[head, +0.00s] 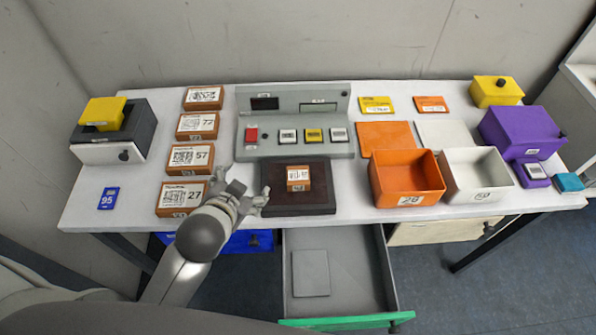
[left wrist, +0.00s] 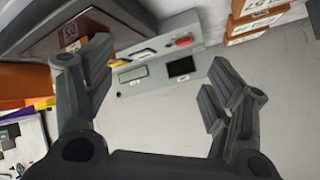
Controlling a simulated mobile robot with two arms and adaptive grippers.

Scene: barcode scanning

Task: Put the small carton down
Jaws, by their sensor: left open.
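The small carton (head: 298,178), orange-brown with a white printed label, rests on the dark square pad (head: 325,201) in front of the grey console. My left gripper (head: 251,193) is just left of the pad, apart from the carton, with its fingers spread and nothing between them. In the left wrist view the open fingers (left wrist: 163,68) frame bare tabletop and the console, and the carton (left wrist: 69,38) shows at upper left beside one finger, partly hidden. My right gripper is not in view.
A column of several larger labelled cartons (head: 191,158) stands left of the console (head: 292,103). An orange bin (head: 407,186) and a white bin (head: 477,182) stand to the right. An open grey drawer (head: 350,270) juts out below the table front. Bare tabletop surrounds the blue tag (head: 108,199).

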